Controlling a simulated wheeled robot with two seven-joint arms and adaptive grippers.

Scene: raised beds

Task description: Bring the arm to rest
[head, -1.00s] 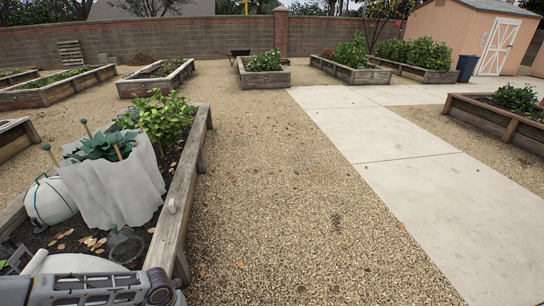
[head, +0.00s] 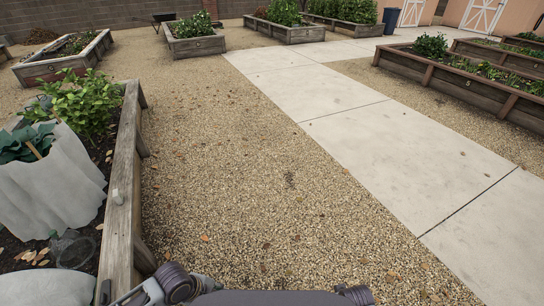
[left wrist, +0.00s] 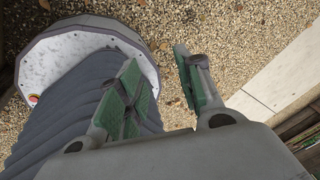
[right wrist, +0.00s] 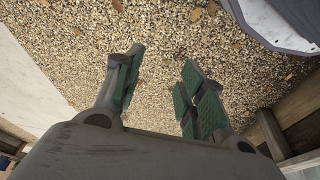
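My left gripper (left wrist: 156,60) is open, with a clear gap between its green-padded fingers and nothing held. It hangs over gravel beside my own column and base in the left wrist view. My right gripper (right wrist: 162,60) is also open and empty. It is over gravel in the right wrist view, with a wooden bed edge (right wrist: 275,135) to the right. Neither gripper's fingers show in the head view, where only parts of my arms appear along the bottom edge.
A raised bed (head: 128,190) stands close on the left, holding a plant wrapped in white fabric (head: 50,185) and a leafy plant (head: 80,100). Open gravel (head: 230,190) and a concrete path (head: 370,145) lie ahead and right.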

